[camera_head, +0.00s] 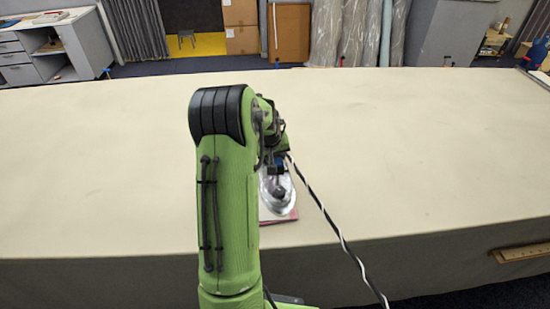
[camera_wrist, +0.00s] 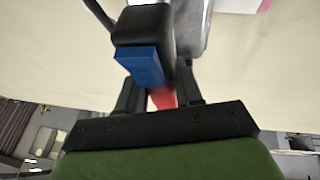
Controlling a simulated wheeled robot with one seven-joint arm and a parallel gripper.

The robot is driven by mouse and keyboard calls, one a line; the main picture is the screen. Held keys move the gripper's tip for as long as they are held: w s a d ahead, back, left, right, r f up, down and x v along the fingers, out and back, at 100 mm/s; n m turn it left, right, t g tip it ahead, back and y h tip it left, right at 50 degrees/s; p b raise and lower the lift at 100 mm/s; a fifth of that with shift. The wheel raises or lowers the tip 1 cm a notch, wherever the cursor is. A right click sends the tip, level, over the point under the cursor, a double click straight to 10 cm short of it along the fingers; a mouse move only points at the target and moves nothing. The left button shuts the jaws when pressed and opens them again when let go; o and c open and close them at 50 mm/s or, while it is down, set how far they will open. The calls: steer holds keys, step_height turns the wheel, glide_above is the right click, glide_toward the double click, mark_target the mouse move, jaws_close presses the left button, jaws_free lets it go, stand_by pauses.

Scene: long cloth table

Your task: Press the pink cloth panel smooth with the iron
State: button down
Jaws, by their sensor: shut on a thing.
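The iron (camera_head: 277,197) has a silver body and rests near the table's front edge, over the pink cloth panel (camera_head: 284,219). Only a strip of the panel shows along the iron's near and right side; the rest is hidden beneath it. My gripper (camera_head: 277,165) is above the iron, partly hidden by my arm, and shut on its handle. In the wrist view my gripper's dark fingers (camera_wrist: 160,95) close around the iron's black-and-blue handle (camera_wrist: 140,62). A red part shows between the fingers. A corner of the pink panel (camera_wrist: 243,4) shows at the top.
A twisted black-and-white cord (camera_head: 335,228) runs from the iron over the front edge. A wooden ruler (camera_head: 522,252) is at the table's right front side.

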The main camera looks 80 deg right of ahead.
steer(key=shift+d+r, duration=0.1)
steer(key=shift+r, duration=0.05)
steer(key=shift+r+p, duration=1.75)
steer(key=shift+r, duration=1.3)
steer(key=shift+f, duration=0.15)
